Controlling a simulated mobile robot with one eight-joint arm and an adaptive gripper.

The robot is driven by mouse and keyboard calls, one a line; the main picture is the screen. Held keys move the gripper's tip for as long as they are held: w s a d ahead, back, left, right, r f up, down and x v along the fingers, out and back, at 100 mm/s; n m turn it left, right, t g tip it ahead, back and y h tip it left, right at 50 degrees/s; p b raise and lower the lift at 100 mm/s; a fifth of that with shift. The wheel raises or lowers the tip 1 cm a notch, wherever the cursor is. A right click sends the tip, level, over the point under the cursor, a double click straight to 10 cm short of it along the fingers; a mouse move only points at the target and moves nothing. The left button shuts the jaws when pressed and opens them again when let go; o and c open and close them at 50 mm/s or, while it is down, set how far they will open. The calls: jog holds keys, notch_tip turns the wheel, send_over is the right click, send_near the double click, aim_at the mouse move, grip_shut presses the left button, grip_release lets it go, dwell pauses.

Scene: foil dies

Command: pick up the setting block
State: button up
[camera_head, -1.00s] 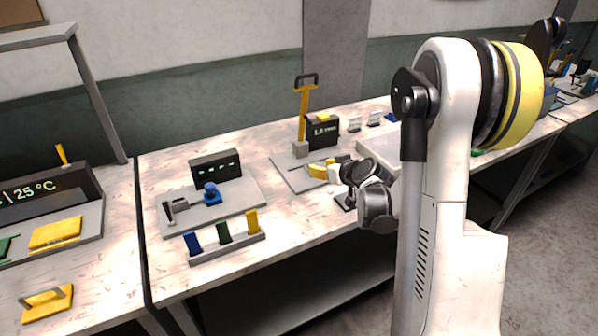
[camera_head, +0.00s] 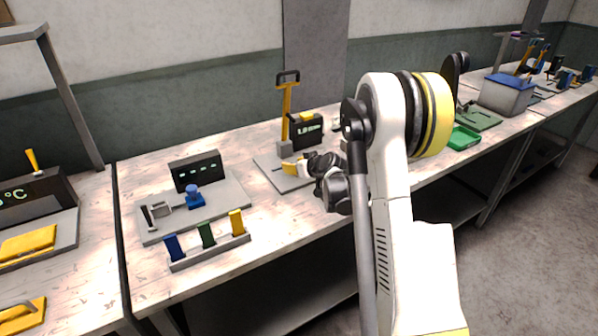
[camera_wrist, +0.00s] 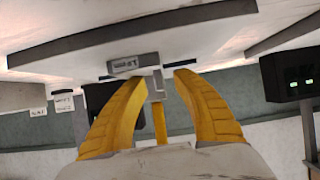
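In the wrist view, which is upside down, a small grey block (camera_wrist: 135,65) with a printed label sits on a light grey plate (camera_wrist: 215,18). It looks like the setting block, though I cannot read the label. My gripper (camera_wrist: 163,78) is open, its two yellow fingers apart, pointing toward the plate. The labelled block is just beyond the left fingertip; I cannot tell whether they touch. In the head view my gripper (camera_head: 290,168) is low over the plate (camera_head: 268,162), in front of a yellow-levered stand (camera_head: 286,110). The labelled block cannot be made out there.
A black display (camera_head: 306,131) stands behind the plate. To the left are another display (camera_head: 196,171), a blue knob (camera_head: 195,197) and a rack (camera_head: 210,252) with blue, green and yellow pieces. A green tray (camera_head: 464,138) and blue-lidded box (camera_head: 507,95) are at the right.

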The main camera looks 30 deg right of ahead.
grip_shut()
jog(key=shift+r, duration=0.1)
